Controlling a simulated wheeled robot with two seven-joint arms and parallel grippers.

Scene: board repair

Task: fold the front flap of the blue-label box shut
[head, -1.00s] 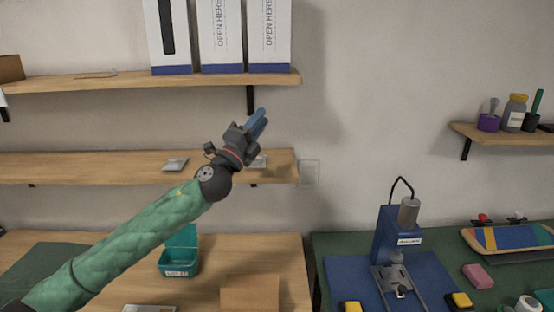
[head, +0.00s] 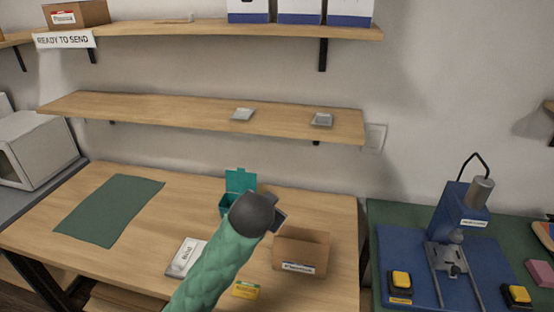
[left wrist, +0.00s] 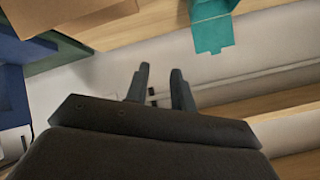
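A brown cardboard box (head: 303,250) with a small white label on its front stands on the wooden table in the head view. The label's print looks dark, and I cannot tell its colour or how the flaps lie. A brown cardboard surface (left wrist: 85,30), likely this box, shows at the upper left of the left wrist view. My left gripper (left wrist: 161,90) is open and empty, its two fingers apart. In the head view it is mostly hidden behind my wrist, left of and beyond the box. My right gripper is not in view.
An open teal box (head: 238,188) stands behind my wrist, and shows in the left wrist view (left wrist: 212,30). Another labelled carton (head: 76,15) sits on the upper shelf (head: 200,33). A green mat (head: 108,210) is clear.

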